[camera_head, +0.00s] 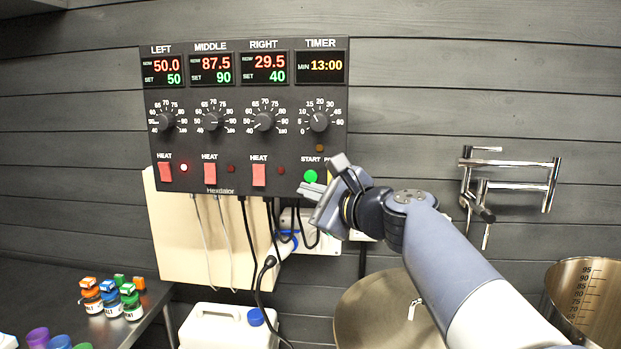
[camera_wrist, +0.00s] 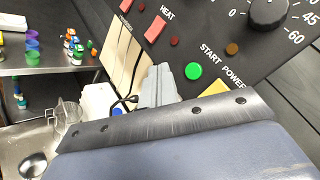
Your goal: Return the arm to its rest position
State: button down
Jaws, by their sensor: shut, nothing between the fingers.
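My gripper (camera_head: 312,191) is shut and empty. It is raised in front of the lower right of the black control panel (camera_head: 232,135), close to the green start button (camera_head: 310,176). I cannot tell whether it touches the panel. My arm (camera_head: 440,250) reaches up to it from the lower right and hides part of the yellow power button. In the wrist view, my gripper (camera_wrist: 158,86) points at the panel, with the green start button (camera_wrist: 193,71) just to its right and the yellow power button (camera_wrist: 217,89) further right, partly covered by my wrist.
The timer display (camera_head: 320,67) reads 13:00. The left heat lamp (camera_head: 184,168) glows; the other heat lamps look dark. A folding tap (camera_head: 500,185) and a steel pot (camera_head: 590,300) are at right. A white canister (camera_head: 215,328) stands below the panel.

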jog(key=s, duration=0.3)
jog(key=shift+s+a, duration=0.4)
dwell(0.5)
